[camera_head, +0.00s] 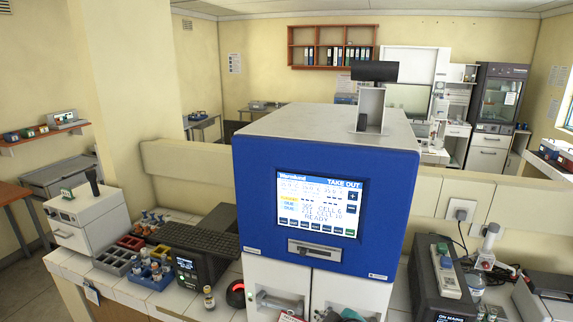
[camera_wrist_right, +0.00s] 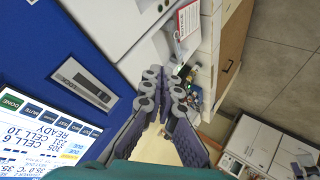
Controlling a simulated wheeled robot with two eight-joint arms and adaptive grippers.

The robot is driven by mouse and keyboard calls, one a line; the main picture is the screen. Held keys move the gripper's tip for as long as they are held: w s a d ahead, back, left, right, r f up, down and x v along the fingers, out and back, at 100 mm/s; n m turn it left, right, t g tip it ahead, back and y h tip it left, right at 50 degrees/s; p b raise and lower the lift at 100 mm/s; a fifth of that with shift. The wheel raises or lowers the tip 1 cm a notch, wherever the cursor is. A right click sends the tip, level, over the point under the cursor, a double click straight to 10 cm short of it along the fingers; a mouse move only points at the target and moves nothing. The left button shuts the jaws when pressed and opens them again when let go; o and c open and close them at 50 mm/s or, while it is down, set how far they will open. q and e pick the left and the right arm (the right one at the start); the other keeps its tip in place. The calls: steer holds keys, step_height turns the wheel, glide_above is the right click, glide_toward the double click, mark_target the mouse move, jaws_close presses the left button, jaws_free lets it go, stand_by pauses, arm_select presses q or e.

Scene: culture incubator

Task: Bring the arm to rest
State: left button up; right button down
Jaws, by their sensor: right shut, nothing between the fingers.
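The incubator (camera_head: 318,150) stands in the middle of the head view, with a blue front panel and a lit screen (camera_head: 318,204) reading "TAKE OUT" and "READY". Below the panel are white doors, one with a grey handle (camera_head: 280,303). My left gripper is not in view.
Left of the incubator, the tiled bench holds a keyboard (camera_head: 193,238), vial racks (camera_head: 152,275), a lone vial (camera_head: 209,298) and a white instrument (camera_head: 78,218). A dark device (camera_head: 440,280) and more equipment crowd the right side. The wrist view shows open floor (camera_wrist_right: 280,75) beyond the bench.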

steer(key=s+d+f+m+g+h+b, duration=0.1)
steer(key=s+d+f+m+b, duration=0.1)
steer(key=s+f+m+b, duration=0.1)
steer(key=s+d+f+m+g+b, duration=0.1)
steer(key=s+d+f+m+b, duration=0.2)
steer(key=f, duration=0.7)
steer(key=s+d+f+m+h+b, duration=0.1)
steer(key=s+d+f+m+b, duration=0.2)
steer(key=s+f+b, duration=0.4)
steer(key=shift+s+d+f+m+g+h, duration=0.35)
steer(key=shift+s+m, duration=0.25)
steer(key=shift+s, duration=0.3)
steer(key=shift+a, duration=0.1)
